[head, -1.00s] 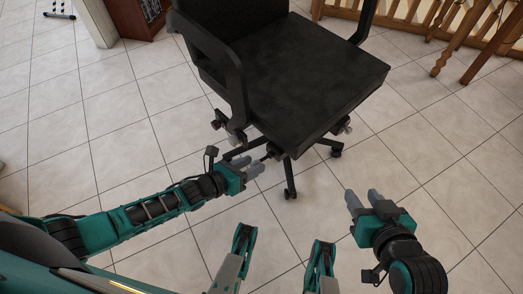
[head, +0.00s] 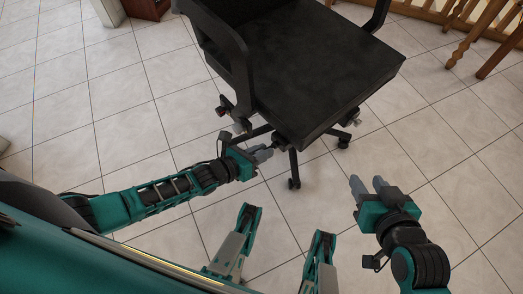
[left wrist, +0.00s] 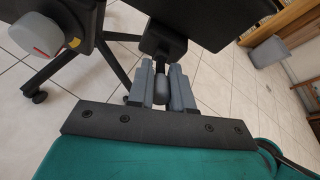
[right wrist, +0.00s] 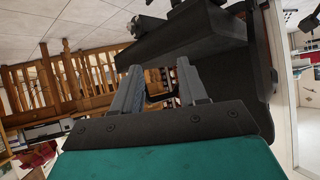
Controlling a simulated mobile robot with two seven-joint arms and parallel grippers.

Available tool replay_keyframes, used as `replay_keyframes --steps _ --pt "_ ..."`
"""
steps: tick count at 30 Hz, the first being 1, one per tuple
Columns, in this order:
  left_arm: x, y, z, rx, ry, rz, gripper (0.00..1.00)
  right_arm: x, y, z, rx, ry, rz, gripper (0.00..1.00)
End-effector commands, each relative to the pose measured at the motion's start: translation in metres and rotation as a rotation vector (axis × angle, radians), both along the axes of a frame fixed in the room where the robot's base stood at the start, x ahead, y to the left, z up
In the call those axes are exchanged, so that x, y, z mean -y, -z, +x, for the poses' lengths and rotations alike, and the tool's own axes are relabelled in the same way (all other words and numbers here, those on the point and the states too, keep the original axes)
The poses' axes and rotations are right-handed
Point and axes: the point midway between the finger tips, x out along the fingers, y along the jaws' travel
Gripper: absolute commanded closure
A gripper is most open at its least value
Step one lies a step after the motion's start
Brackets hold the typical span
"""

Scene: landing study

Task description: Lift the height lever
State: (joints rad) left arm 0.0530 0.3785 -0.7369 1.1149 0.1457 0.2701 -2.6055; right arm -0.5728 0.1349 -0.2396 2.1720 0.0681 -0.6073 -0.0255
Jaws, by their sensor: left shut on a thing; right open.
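A black office chair (head: 315,75) stands on the tiled floor ahead of me. In the left wrist view, a grey lever end (left wrist: 160,88) under the seat sits between the fingers of my left gripper (left wrist: 160,85), which is shut on it. In the head view, my left gripper (head: 262,154) is at the near-left underside of the seat. My right gripper (head: 368,186) is open and empty, in front of the chair to the right. In the right wrist view, its fingers (right wrist: 152,88) stand apart below the chair's dark shape (right wrist: 190,45).
Chair knobs show at the left (head: 222,112) and right (head: 352,118) of the seat base, with casters (head: 294,184) on the floor. A wooden railing (head: 425,12) and wooden legs (head: 478,35) stand at the back right. Tiled floor (head: 450,150) is free on the right.

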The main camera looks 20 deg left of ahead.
Motion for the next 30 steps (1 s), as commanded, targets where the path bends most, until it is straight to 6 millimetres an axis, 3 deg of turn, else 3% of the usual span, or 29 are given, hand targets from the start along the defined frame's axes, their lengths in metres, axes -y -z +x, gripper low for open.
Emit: replay_keyframes --steps 4,16,24,30 --pt "0.001 0.0 0.0 0.001 0.001 -0.001 1.0 0.0 0.0 0.0 0.001 0.001 0.0 0.57" --pt "0.001 -0.001 0.0 0.0 0.001 0.0 1.0 0.001 -0.002 0.002 0.006 0.002 -0.001 0.57" --pt "0.004 -0.015 0.003 -0.093 0.005 0.06 1.0 0.005 -0.033 0.007 0.034 0.016 -0.004 0.57" --pt "0.005 -0.016 0.005 -0.182 0.005 0.116 1.0 0.014 -0.032 0.002 0.022 0.03 -0.02 0.57"
